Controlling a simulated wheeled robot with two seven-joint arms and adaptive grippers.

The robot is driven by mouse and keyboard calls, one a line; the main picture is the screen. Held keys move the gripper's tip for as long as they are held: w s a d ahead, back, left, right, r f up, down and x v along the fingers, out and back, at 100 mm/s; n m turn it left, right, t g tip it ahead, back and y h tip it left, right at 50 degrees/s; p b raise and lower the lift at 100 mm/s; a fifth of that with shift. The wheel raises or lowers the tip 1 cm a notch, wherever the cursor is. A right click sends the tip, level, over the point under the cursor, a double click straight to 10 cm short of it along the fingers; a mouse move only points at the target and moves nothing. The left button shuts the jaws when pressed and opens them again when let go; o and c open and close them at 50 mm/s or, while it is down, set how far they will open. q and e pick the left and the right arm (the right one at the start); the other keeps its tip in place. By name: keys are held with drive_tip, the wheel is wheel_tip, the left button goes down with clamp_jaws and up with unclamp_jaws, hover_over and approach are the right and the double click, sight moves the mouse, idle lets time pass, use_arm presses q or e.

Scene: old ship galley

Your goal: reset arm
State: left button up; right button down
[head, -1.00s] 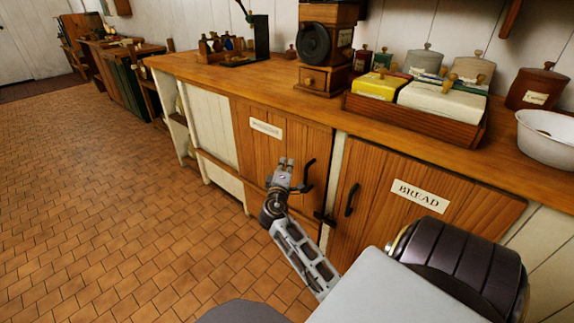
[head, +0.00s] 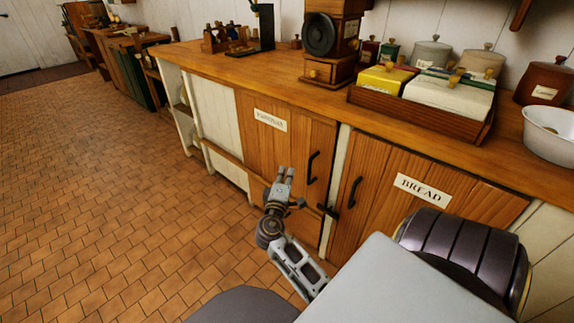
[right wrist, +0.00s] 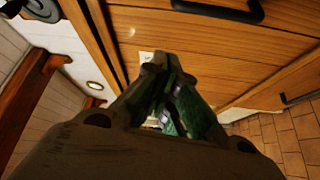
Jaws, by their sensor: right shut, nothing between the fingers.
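My right gripper (head: 285,176) is shut and empty in the head view. It is in front of the lower cabinets, near the left door (head: 290,150), whose label is too blurred to read. The black handle (head: 313,167) of that door is to the right of the fingertips, with a visible gap. In the right wrist view the gripper's fingers (right wrist: 172,85) point toward wooden cabinet fronts and come together at their tips. My left gripper is not in view.
The right door (head: 380,215), labelled BREAD, has its own black handle (head: 354,192). Above runs a wooden counter (head: 230,78) with a grinder (head: 330,45), a wooden crate (head: 420,112) of packets, several canisters and a white bowl (head: 550,135). The tiled floor (head: 100,190) at left is clear.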

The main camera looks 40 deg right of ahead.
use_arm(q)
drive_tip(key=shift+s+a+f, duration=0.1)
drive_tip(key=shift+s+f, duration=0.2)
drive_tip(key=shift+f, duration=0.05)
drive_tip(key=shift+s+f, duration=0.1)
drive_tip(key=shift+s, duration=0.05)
